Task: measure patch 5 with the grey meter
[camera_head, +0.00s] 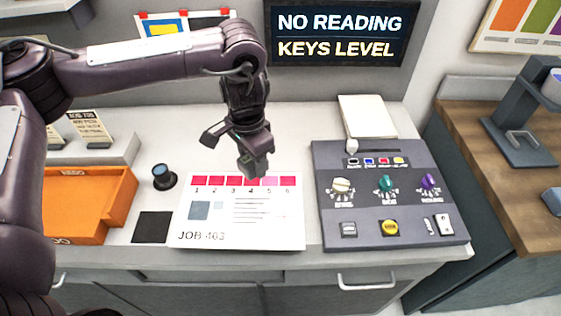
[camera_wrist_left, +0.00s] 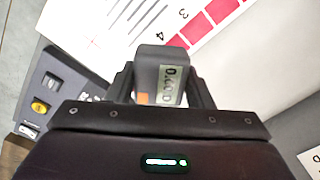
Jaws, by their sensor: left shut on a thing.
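The printed sheet (camera_head: 225,235), marked JOB 463, lies flat on the counter with a row of numbered patches along its top. Patch 5 (camera_head: 270,181) is a paler pink than the red-pink patches beside it. My left gripper (camera_head: 252,148) points down, shut on the grey meter (camera_head: 257,168). The meter is over the top edge of the sheet, near patches 4 and 5; I cannot tell whether it touches. In the left wrist view the meter (camera_wrist_left: 150,58) sits between the fingers, its small display partly readable, and hides part of the patch row. My right gripper is not in view.
The wall screen (camera_head: 338,35) reads NO READING, KEYS LEVEL. A dark console (camera_head: 350,215) with knobs and buttons stands right of the sheet. An orange tray (camera_head: 118,195), a black knob-like object (camera_head: 163,177) and a black square (camera_head: 152,227) are to the left.

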